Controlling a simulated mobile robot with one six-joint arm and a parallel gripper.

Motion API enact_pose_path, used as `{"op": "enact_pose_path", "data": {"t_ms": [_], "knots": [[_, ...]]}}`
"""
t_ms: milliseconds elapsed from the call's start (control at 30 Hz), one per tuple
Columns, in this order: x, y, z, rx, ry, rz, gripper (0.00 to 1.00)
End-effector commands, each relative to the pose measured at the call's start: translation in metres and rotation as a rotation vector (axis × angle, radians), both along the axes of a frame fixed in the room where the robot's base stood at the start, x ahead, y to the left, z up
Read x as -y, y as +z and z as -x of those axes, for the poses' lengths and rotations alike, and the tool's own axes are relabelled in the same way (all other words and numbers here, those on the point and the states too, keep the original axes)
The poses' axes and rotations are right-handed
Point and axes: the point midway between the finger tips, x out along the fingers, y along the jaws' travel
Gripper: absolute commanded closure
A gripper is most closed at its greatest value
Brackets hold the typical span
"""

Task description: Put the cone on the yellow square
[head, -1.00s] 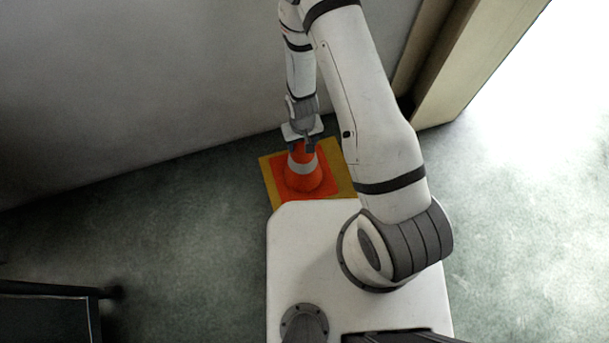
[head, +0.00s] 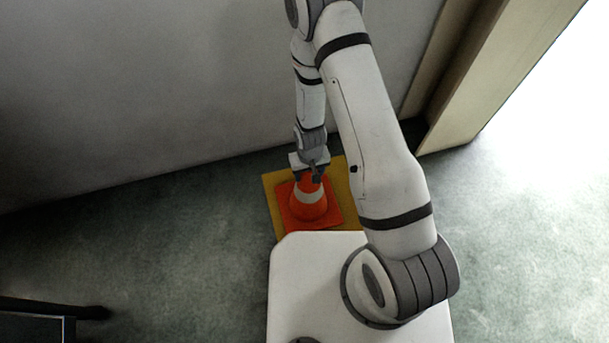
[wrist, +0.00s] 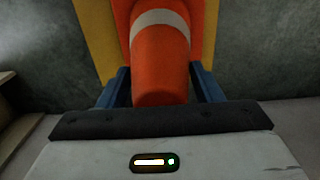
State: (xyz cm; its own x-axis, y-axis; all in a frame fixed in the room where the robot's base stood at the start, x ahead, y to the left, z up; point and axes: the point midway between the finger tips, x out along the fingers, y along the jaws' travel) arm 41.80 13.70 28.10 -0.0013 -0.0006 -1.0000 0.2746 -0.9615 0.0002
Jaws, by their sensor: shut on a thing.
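The orange cone (head: 308,205) with a white band and a square orange base stands upright over the yellow square (head: 270,187) on the floor. Yellow shows around the base on the far, left and right sides; my body hides part of the near side. I cannot tell whether the base touches the square. My gripper (head: 309,176) is shut on the cone's top from above. In the wrist view the cone (wrist: 160,60) sits between my two fingers (wrist: 162,88), with the yellow square (wrist: 93,35) behind it.
A grey wall (head: 150,80) runs behind the square. A beige door frame (head: 490,75) stands at the right. A dark piece of furniture (head: 38,322) is at the lower left. The carpet (head: 170,240) left of the square is clear.

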Motion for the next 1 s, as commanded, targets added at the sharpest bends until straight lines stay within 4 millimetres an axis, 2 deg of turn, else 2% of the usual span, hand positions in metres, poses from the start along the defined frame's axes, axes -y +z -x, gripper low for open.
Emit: {"op": "enact_pose_path", "data": {"t_ms": [333, 367, 600, 1000], "knots": [[0.0000, -0.0033, -0.0004, 0.001, -0.001, 0.000, 1.00], [0.0000, -0.0030, -0.0002, 0.000, -0.001, 0.000, 0.39], [0.0002, -0.0025, -0.0001, 0.000, -0.001, 0.000, 0.19], [0.0001, 0.0029, -0.0003, 0.000, -0.001, 0.000, 0.18]]}}
